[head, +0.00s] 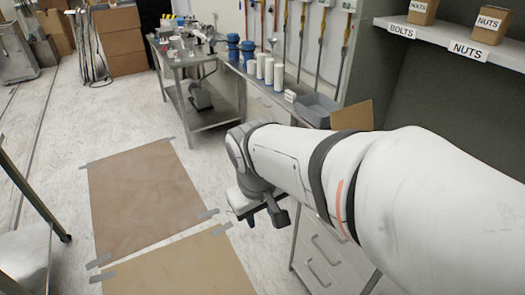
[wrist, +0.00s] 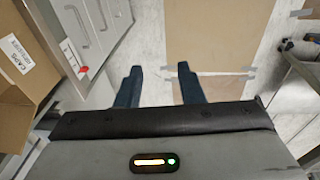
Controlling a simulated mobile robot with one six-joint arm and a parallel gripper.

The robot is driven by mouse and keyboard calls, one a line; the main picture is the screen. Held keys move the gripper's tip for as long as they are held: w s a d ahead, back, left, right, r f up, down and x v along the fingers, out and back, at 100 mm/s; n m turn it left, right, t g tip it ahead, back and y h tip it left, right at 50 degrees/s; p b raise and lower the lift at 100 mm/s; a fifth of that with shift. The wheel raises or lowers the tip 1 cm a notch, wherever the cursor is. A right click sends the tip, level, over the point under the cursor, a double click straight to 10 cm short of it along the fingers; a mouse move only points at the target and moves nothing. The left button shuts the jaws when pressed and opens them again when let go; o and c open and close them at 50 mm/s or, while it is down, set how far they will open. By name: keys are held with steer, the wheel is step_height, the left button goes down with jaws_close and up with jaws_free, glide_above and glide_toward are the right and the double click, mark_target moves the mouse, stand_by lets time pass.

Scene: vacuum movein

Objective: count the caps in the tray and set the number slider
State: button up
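My gripper (wrist: 160,88) is open and empty, its two dark fingers apart with bare floor and brown sheet showing between them. In the head view my gripper (head: 262,212) hangs beside the counter, over the floor. A grey tray (head: 316,110) stands on the counter behind my arm; its contents are not visible. In the wrist view a cardboard box (wrist: 20,62) with a label starting "CAPS" is at the left. A white strip with a red piece (wrist: 72,55) lies beside it; I cannot tell whether it is the number slider.
A cardboard box (head: 353,117) stands next to the tray, partly hidden by my arm. White cylinders (head: 265,68) and blue items line the counter. A shelf (head: 450,45) with BOLTS and NUTS labels is upper right. Taped brown sheets (head: 145,195) cover open floor.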

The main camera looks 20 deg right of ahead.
steer(key=w+d+f+n+g+h+b, duration=0.3)
steer(key=w+d+f+n+h, duration=0.15)
steer(key=d+f, duration=0.3)
steer(key=w+d+f+n+g+h+b, duration=0.2)
steer(key=w+d+f+n+g+h, duration=0.1)
steer(key=d+f+h, duration=0.4)
steer(key=w+d+f+n+t+h+b, duration=0.3)
steer(key=w+d+f+n+t+h, duration=0.25)
steer(key=w+f+n, duration=0.6)
steer(key=d+f+m, duration=0.1)
steer(key=d, duration=0.6)
steer(key=shift+w+d, duration=0.35)
steer(key=shift+t, duration=0.25)
steer(key=shift+c, duration=0.2)
jaws_close()
steer(key=shift+s, duration=0.1)
